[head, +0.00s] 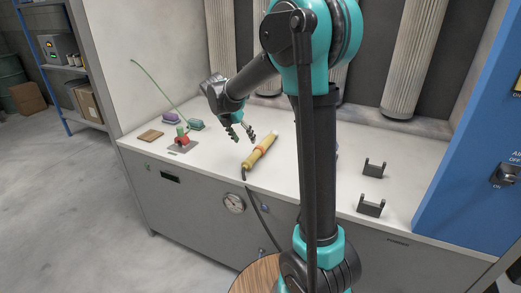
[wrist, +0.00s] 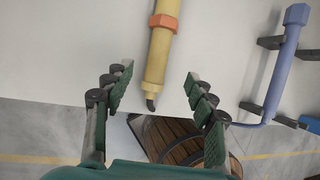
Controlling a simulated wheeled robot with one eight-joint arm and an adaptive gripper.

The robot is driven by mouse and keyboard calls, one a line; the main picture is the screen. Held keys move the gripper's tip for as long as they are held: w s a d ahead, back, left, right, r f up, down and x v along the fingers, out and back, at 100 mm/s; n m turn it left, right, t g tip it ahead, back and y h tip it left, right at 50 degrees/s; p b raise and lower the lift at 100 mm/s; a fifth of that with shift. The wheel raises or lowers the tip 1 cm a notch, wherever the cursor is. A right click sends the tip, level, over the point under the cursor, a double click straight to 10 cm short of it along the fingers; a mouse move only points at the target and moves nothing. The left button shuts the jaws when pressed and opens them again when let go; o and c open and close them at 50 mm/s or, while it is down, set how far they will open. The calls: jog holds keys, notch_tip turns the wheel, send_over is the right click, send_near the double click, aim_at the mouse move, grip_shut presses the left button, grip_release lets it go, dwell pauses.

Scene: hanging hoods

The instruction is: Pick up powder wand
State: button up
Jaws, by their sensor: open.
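A yellow wand (head: 264,146) with an orange-red band lies on the white bench top, a dark hose at its near end. It also shows in the wrist view (wrist: 159,55). A blue wand (wrist: 283,65) rests on dark brackets to its right in the wrist view; in the head view my arm mostly hides it. Which one is the powder wand, the pictures do not label. My gripper (head: 241,133) is open and empty, just left of the yellow wand in the head view. In the wrist view my gripper (wrist: 159,76) has the yellow wand between its spread fingers; contact does not show.
Two empty dark brackets (head: 372,187) stand on the bench's right. A wooden barrel (head: 254,277) stands before the bench. A blue cabinet (head: 452,150) bounds the right.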

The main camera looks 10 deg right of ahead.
aim_at(253, 153)
jog(key=x, duration=0.6)
jog(key=shift+w+d+f, duration=0.1)
jog(key=shift+d+f, duration=0.1)
jog(key=shift+f, duration=0.1)
jog(key=x, duration=0.5)
jog(key=shift+w+r, duration=0.1)
jog(key=shift+w, duration=0.1)
grip_shut()
notch_tip(253, 153, up, 25)
dwell(1.1)
